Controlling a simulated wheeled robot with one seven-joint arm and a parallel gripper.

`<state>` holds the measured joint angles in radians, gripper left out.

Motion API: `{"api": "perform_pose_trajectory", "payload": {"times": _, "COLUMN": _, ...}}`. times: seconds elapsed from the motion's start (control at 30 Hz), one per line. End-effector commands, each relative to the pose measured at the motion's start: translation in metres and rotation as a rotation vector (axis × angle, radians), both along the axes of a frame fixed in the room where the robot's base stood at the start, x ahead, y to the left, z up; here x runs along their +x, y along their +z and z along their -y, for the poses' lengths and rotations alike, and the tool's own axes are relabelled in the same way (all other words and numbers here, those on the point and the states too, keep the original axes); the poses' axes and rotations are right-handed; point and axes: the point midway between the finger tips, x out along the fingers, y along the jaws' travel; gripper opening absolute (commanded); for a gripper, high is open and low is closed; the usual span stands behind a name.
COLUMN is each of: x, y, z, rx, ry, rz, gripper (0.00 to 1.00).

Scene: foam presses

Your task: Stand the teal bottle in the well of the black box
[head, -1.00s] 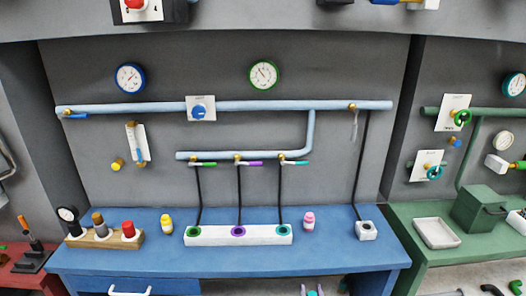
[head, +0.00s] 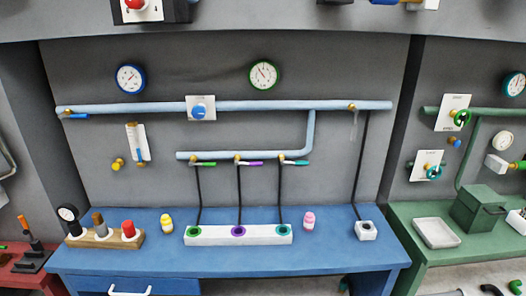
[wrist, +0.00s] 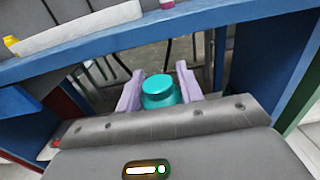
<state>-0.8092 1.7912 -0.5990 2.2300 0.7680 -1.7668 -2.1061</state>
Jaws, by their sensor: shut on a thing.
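The teal bottle (wrist: 160,92) shows in the wrist view, its round lid and shoulder facing the camera. My gripper (wrist: 160,93) has its two lilac fingers on either side of it and is shut on it. The bottle's lower part is hidden. In the wrist view they are in front of and below the blue bench edge (wrist: 180,42). My gripper is not in the head view. I cannot make out a black box with a well in either view.
The blue bench (head: 200,262) carries a white block (head: 215,240) with green, purple and teal ringed wells, a yellow bottle (head: 166,224), a pink bottle (head: 309,221), a wooden rack (head: 100,240) and a small white box (head: 367,231). Hoses hang above the block. The bench front is clear.

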Motion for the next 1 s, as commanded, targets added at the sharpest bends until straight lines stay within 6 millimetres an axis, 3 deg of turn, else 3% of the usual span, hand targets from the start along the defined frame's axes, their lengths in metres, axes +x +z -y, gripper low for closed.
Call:
{"api": "perform_pose_trajectory", "payload": {"times": 0.1, "x": -0.013, "y": -0.014, "z": 0.003, "rx": -0.003, "ry": -0.006, "rz": 0.001, "gripper": 0.13}}
{"api": "perform_pose_trajectory", "payload": {"times": 0.4, "x": -0.012, "y": -0.013, "z": 0.002, "rx": -0.002, "ry": -0.005, "rz": 0.003, "gripper": 0.13}}
{"api": "perform_pose_trajectory", "payload": {"times": 0.73, "x": 0.027, "y": 0.037, "z": 0.001, "rx": -0.002, "ry": -0.003, "rz": 0.005, "gripper": 0.13}}
{"api": "perform_pose_trajectory", "payload": {"times": 1.0, "x": 0.031, "y": 0.041, "z": 0.002, "rx": -0.001, "ry": -0.006, "rz": 0.003, "gripper": 0.13}}
